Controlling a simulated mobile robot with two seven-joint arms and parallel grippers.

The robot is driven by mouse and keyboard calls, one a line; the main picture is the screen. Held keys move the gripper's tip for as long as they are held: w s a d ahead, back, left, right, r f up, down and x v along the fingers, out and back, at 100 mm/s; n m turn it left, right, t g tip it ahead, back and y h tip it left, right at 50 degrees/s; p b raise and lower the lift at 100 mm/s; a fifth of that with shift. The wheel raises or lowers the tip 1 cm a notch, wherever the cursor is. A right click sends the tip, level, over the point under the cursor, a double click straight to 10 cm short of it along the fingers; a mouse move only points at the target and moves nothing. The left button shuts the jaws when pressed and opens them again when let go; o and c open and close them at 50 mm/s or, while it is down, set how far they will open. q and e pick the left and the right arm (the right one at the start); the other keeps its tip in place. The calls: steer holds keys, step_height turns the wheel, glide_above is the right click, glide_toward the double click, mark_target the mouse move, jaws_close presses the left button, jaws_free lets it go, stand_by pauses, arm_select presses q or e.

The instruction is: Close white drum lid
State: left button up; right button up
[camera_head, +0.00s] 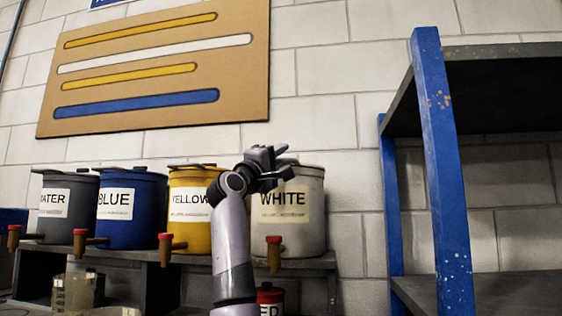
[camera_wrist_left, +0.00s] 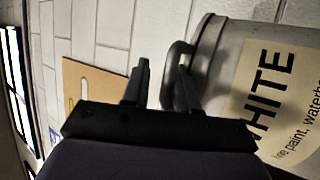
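The white drum (camera_head: 312,225), labelled WHITE, stands at the right end of the row of drums. My left arm rises in front of it, and my left gripper (camera_head: 268,154) is at the height of the drum's top, partly hiding it. In the left wrist view the drum (camera_wrist_left: 235,50) appears turned on its side at the right. A dark grey curved piece (camera_wrist_left: 176,62), perhaps the lid's handle, sticks out from its top end by the fingers. The left gripper (camera_wrist_left: 163,85) is open with a gap between its fingers. How the lid sits is unclear. My right gripper is out of view.
Yellow (camera_head: 190,235), blue (camera_head: 130,232) and water (camera_head: 70,225) drums stand left on the same shelf (camera_head: 320,262), with red-capped taps along its front. A blue-posted rack (camera_head: 444,180) stands right. A striped board (camera_head: 150,70) hangs above.

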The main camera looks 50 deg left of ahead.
arm_select(q)
steer(key=shift+o, duration=0.2)
steer(key=shift+d+f, duration=0.15)
steer(key=shift+f, duration=0.05)
steer(key=shift+w+f, duration=0.1)
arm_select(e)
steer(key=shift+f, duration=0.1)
